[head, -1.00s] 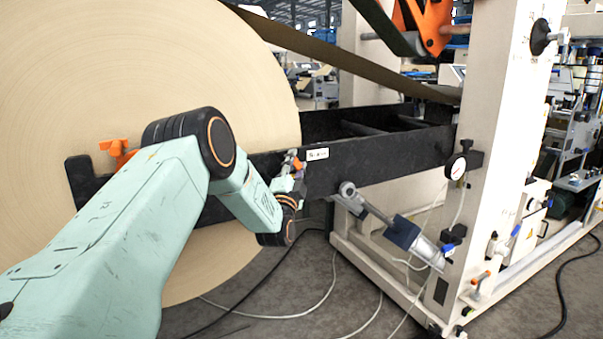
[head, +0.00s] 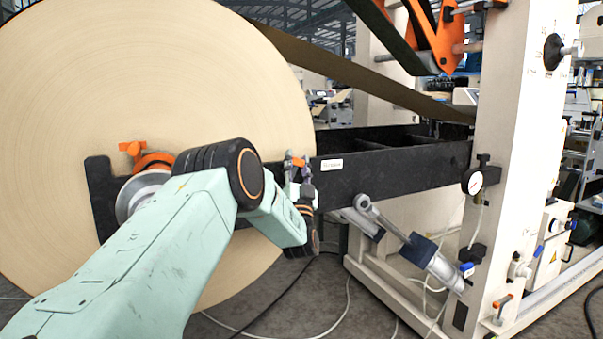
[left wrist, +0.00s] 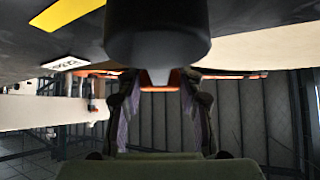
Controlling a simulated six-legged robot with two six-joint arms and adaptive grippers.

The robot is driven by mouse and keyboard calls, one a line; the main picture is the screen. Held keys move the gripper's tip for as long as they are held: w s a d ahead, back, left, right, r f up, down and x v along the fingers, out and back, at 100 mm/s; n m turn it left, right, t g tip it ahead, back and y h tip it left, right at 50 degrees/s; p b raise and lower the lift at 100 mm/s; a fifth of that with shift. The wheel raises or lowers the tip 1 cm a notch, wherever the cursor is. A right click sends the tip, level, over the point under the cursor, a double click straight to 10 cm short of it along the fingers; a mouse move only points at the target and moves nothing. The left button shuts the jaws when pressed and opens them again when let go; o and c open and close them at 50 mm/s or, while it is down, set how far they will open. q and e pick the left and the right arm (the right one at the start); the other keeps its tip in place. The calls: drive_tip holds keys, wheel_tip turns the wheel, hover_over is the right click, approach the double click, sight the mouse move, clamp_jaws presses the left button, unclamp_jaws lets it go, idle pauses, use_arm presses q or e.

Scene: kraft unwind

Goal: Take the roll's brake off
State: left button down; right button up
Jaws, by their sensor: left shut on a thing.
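The big kraft paper roll (head: 90,80) fills the left of the head view, carried by a black arm (head: 400,168). A small orange lever (head: 298,161) shows on the black arm beside a white label (head: 331,164) too small to read. My right gripper is not in view.
An orange-and-silver chuck (head: 150,178) with an orange handle (head: 131,149) sits at the roll's centre. A cylinder (head: 430,258), a gauge (head: 472,181) and a cream upright (head: 515,120) stand to the right. Cables (head: 335,310) lie on the floor.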

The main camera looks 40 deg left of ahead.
use_arm(q)
drive_tip(key=shift+s+a+r+n+g+y, duration=0.1)
drive_tip(key=shift+s+n+g+y, duration=0.25)
drive_tip(key=shift+n+y, duration=0.35)
drive_tip(key=shift+w, duration=0.1)
drive_tip(key=c, duration=0.8)
unclamp_jaws()
drive_tip(key=shift+c, duration=0.2)
drive_tip(key=v, duration=1.2)
drive_tip(key=shift+r, duration=0.15)
